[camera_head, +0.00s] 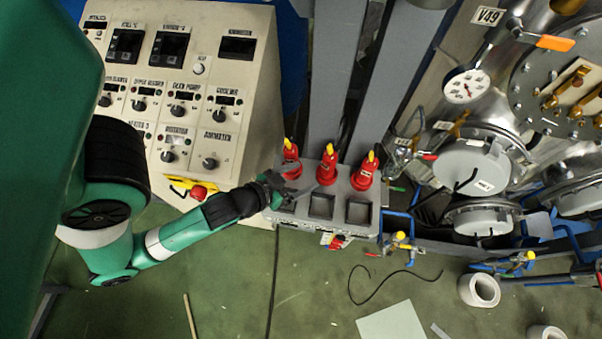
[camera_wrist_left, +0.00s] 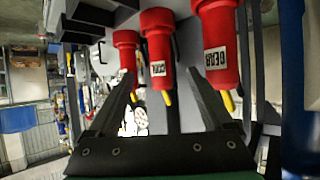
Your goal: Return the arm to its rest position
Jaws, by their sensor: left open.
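My left arm comes in from the left in the head view. My left gripper (camera_head: 306,180) is open over the left part of a grey switch box (camera_head: 285,222). In the left wrist view my left gripper (camera_wrist_left: 163,75) shows two spread fingers with nothing held between them. Three red handles with yellow tips stand in a row along the back of the box: left (camera_head: 291,160), middle (camera_head: 327,167) and right (camera_head: 365,172). They also show in the wrist view, left (camera_wrist_left: 125,50), middle (camera_wrist_left: 158,50) and right (camera_wrist_left: 216,45), beyond the fingers. I cannot tell whether a finger touches one.
A beige control panel (camera_head: 225,75) with knobs stands behind my left arm. Metal vessels with valves and a gauge (camera_head: 467,86) crowd the right. The green floor (camera_head: 230,290) is mostly open at the front, with a cable (camera_head: 360,298) and white rolls (camera_head: 479,290).

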